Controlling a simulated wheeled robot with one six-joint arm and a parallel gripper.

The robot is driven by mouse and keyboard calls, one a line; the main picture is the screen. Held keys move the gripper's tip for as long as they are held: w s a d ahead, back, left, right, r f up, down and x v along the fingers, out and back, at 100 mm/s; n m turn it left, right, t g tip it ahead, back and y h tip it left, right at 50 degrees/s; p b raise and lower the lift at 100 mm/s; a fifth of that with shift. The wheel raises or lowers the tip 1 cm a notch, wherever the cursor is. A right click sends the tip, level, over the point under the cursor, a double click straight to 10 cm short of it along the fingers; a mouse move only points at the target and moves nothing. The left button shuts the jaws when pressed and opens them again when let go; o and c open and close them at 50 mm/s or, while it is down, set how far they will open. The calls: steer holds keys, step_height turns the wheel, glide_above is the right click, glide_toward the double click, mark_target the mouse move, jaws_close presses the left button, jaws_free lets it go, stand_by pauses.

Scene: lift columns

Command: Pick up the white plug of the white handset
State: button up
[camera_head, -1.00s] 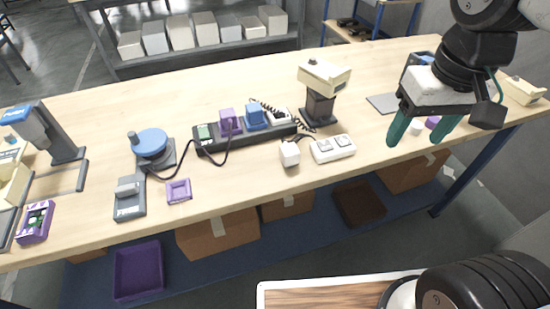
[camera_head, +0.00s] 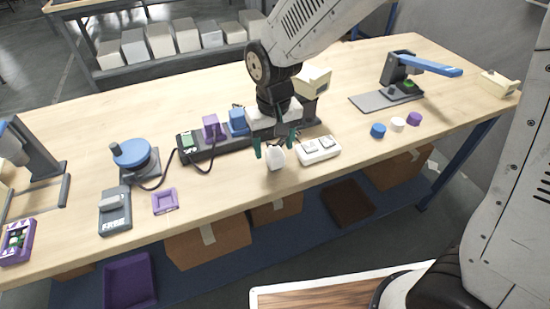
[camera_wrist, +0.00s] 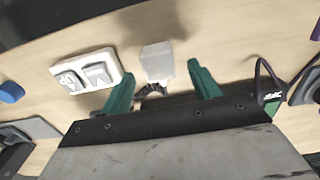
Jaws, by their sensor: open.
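The white plug (camera_head: 275,158) is a small pale block on the bench, close to the left of the white handset (camera_head: 319,150), which has two grey-white buttons. My open green-fingered gripper (camera_head: 275,144) is over the plug, with one finger on each side of it in the head view. In the wrist view, the plug (camera_wrist: 157,60) sits between and just beyond the open fingertips (camera_wrist: 162,74), with the handset (camera_wrist: 86,72) to its left. Nothing is held. Whether the fingers touch the plug cannot be told. The handset's cord is mostly hidden.
A black power strip (camera_head: 208,150) with a purple plug (camera_head: 211,127) and a blue plug (camera_head: 238,122) lies behind my gripper. Blue, white and purple caps (camera_head: 398,125) lie to the right.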

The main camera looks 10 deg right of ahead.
mark_target(275, 152)
steer(key=f, duration=0.4)
steer(key=shift+s+d+f, duration=0.1)
steer(key=shift+s+f, duration=0.1)
steer(key=shift+f, duration=0.15)
steer(key=c, duration=1)
steer(key=shift+r, duration=0.15)
